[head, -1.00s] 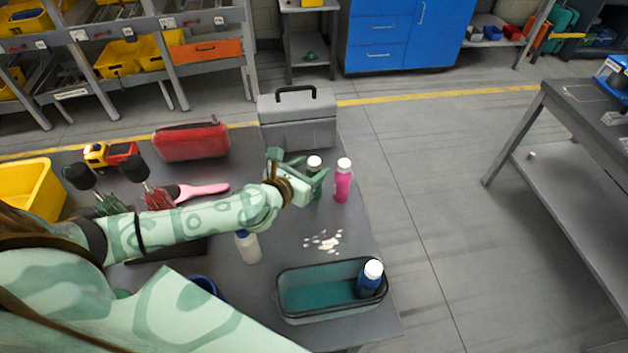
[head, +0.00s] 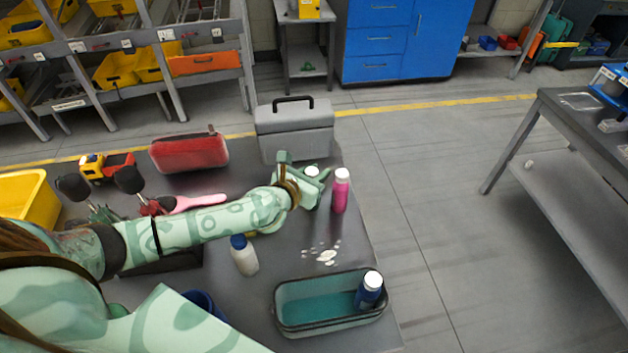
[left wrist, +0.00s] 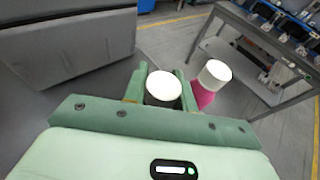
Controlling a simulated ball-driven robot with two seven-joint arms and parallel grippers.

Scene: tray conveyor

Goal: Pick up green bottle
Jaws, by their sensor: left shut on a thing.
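My left gripper (head: 311,186) is at the far right part of the table, shut around a bottle whose white cap (head: 311,171) shows above the fingers. In the left wrist view the round white cap (left wrist: 163,88) sits between the two green fingers (left wrist: 161,92). The bottle's body, the green bottle, is almost wholly hidden by the gripper, and its green is hard to tell from my own. It appears upright and on or close to the table. A pink bottle with a white cap (head: 341,192) stands just right of the gripper; it also shows in the left wrist view (left wrist: 205,94). My right gripper is not in view.
A grey toolbox (head: 294,133) stands behind the gripper. A red case (head: 189,152), a pink brush (head: 200,201) and a yellow bin (head: 25,205) lie left. A white bottle with blue cap (head: 243,257) and a teal basket (head: 310,318) holding a blue bottle (head: 368,294) are in front.

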